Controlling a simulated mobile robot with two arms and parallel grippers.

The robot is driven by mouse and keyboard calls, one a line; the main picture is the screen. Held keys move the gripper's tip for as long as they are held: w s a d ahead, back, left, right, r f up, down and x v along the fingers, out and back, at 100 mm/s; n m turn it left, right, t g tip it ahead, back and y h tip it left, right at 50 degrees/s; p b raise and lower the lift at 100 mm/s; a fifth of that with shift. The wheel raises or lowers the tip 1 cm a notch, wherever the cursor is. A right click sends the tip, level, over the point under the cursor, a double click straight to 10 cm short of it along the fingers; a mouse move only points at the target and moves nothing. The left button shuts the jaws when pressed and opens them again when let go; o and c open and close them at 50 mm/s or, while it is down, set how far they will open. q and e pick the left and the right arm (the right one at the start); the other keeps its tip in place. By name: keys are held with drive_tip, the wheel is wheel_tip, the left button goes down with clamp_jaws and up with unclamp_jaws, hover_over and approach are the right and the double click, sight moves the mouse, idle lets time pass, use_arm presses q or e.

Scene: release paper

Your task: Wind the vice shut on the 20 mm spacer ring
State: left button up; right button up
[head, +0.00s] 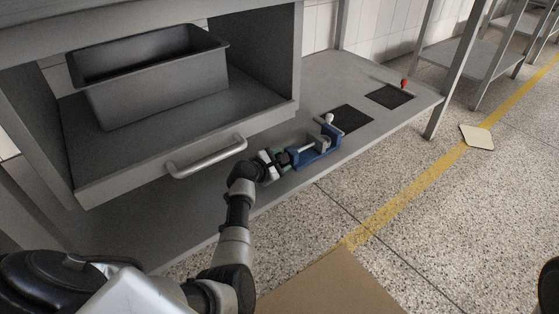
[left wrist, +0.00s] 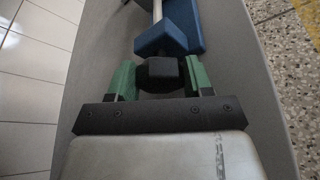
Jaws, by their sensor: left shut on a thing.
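The blue vice (head: 326,157) lies along the front of the low shelf, with a grey jaw (head: 318,142) and a bright screw rod (head: 305,148). My left gripper (head: 273,163) is at the near end of the vice's screw. In the left wrist view its green-padded fingers (left wrist: 160,80) are either side of a dark knob (left wrist: 161,71) and shut on it. The knob is in line with the blue vice block (left wrist: 165,37) and rod. I cannot make out the 20 mm spacer ring or the gap between the jaws. My right gripper is not in view.
A white-topped piece (head: 329,118) stands by a black mat (head: 346,119) behind the vice. A red piece (head: 404,83) is by a second black mat (head: 390,96).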

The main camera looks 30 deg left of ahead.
use_arm(q)
drive_tip(key=shift+f, duration=0.1)
drive_tip(key=o, duration=0.9)
